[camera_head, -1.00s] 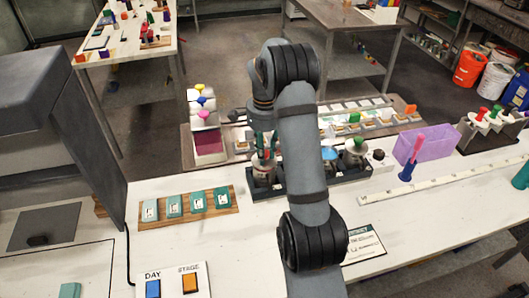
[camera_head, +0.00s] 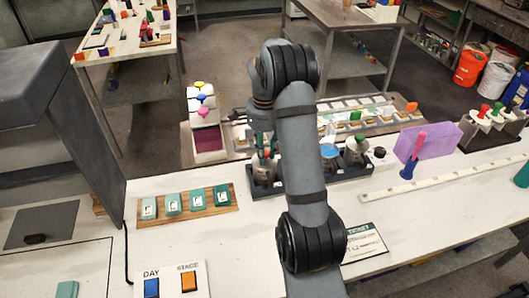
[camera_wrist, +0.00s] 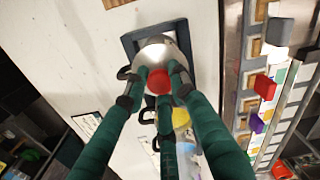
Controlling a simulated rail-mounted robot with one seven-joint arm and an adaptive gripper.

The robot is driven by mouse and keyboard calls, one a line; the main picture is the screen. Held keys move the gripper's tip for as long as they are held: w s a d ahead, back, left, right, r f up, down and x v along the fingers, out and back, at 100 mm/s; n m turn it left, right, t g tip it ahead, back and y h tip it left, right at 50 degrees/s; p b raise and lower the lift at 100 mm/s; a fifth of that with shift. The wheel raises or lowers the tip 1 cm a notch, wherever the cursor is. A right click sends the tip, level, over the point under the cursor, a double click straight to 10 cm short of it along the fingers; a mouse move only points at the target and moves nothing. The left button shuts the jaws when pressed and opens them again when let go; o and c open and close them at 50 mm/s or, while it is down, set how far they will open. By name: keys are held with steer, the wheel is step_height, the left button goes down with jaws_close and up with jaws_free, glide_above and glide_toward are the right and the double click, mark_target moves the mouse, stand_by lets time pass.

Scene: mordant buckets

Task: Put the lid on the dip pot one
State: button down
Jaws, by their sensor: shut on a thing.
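My gripper (camera_wrist: 160,82) has green fingers closed around the red knob (camera_wrist: 159,77) of a silver lid (camera_wrist: 158,47). In the wrist view the lid covers the end place of the dark pot rack (camera_wrist: 128,42). In the head view my gripper (camera_head: 264,152) is over the leftmost pot (camera_head: 263,174) of the rack (camera_head: 345,174), the lid low at its mouth. Whether the lid is fully seated cannot be told. My arm hides the middle pots. A pot with a green-knobbed lid (camera_head: 356,150) stands farther right.
A wooden board with several teal cards (camera_head: 187,203) lies at the left. A purple block (camera_head: 428,141) and a long pale strip (camera_head: 440,175) are at the right. Small lidded boxes (camera_head: 205,114) stand behind. The white bench front is partly clear.

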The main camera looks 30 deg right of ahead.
steer(key=c, duration=1.4)
jaws_free()
steer(key=shift+o, duration=0.2)
steer(key=shift+r, duration=0.1)
step_height(320, 180, up, 12)
steer(key=shift+f, duration=0.2)
step_height(320, 180, down, 12)
steer(key=shift+r, duration=0.1)
steer(key=shift+r+p, duration=0.6)
steer(key=shift+p, duration=0.05)
